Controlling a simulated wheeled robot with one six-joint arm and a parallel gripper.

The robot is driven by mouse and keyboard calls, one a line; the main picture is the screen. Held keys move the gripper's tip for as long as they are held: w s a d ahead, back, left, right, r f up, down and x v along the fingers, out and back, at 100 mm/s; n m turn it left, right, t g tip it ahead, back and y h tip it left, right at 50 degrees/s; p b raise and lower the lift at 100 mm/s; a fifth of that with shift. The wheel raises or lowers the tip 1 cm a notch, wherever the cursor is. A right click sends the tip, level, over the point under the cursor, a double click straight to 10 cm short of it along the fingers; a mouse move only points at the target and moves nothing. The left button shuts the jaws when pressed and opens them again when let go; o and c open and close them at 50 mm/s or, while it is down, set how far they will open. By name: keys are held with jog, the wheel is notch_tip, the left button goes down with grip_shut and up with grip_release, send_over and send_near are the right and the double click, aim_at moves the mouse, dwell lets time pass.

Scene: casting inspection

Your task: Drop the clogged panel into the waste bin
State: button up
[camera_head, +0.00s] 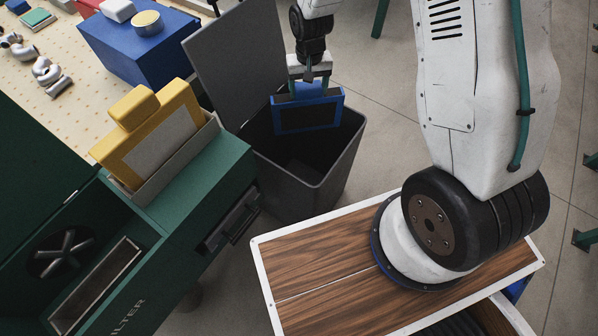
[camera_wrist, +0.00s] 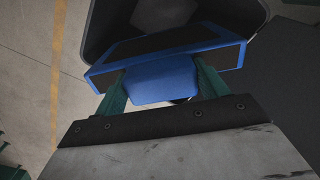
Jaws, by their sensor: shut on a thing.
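A blue-framed panel with a dark face (camera_head: 308,115) hangs from my gripper (camera_head: 309,86), over the opening of the dark grey waste bin (camera_head: 337,172). My gripper is shut on the blue tab at the panel's top. In the wrist view the panel (camera_wrist: 215,60) lies across the bin mouth, with its blue tab between the green fingers (camera_wrist: 160,84). The bin rim (camera_wrist: 97,30) shows around and beyond the panel. The bin's lid (camera_head: 235,65) stands open at its left. The inside of the bin is dark, and its floor is hard to make out.
A green filter machine (camera_head: 190,190) stands left of the bin, with a yellow-framed panel (camera_head: 155,135) upright in its slot. A blue box (camera_head: 140,45) stands on a perforated table (camera_head: 75,75). My wood-topped base is at the bottom. Floor (camera_head: 390,150) right of the bin is clear.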

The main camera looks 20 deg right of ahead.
jog(key=shift+d+f, duration=0.1)
jog(key=shift+f, duration=0.75)
jog(key=o, duration=1.7)
notch_tip(320, 180, up, 8)
jog(key=shift+f, duration=0.1)
